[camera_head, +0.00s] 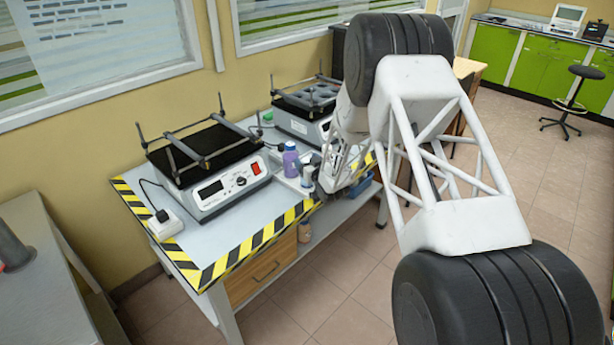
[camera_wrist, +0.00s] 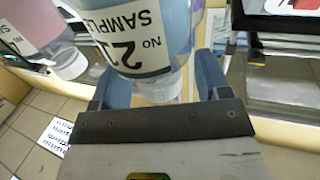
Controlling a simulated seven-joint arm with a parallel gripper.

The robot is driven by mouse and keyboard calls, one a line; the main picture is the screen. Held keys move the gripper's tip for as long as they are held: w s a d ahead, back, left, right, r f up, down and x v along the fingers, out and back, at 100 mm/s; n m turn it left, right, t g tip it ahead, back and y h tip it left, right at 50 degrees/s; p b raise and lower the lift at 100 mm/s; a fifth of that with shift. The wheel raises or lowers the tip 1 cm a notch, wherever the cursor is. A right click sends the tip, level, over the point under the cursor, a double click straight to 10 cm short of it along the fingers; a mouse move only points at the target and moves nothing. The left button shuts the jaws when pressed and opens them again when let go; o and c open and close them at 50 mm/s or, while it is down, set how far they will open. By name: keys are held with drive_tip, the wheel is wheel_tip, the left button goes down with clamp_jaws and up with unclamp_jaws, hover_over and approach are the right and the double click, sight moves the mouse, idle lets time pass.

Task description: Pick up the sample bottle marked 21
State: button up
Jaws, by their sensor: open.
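In the wrist view, a clear bottle (camera_wrist: 147,42) with bluish contents has a white label reading "SAMPLE No 21". A second bottle (camera_wrist: 38,35) with pinkish contents and a partly cut-off label is at the left, outside the fingers. In the head view, my gripper (camera_head: 326,178) is at the bench's front edge, largely hidden by my arm. The 21 bottle cannot be made out there.
A purple bottle (camera_head: 290,160) stands on the bench (camera_head: 232,238), left of my gripper. Two shaker devices (camera_head: 212,172) (camera_head: 303,122) stand behind and left. A brown bottle (camera_head: 304,231) is on the lower shelf. Bare bench top lies at the front left.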

idle(0.4)
clamp_jaws()
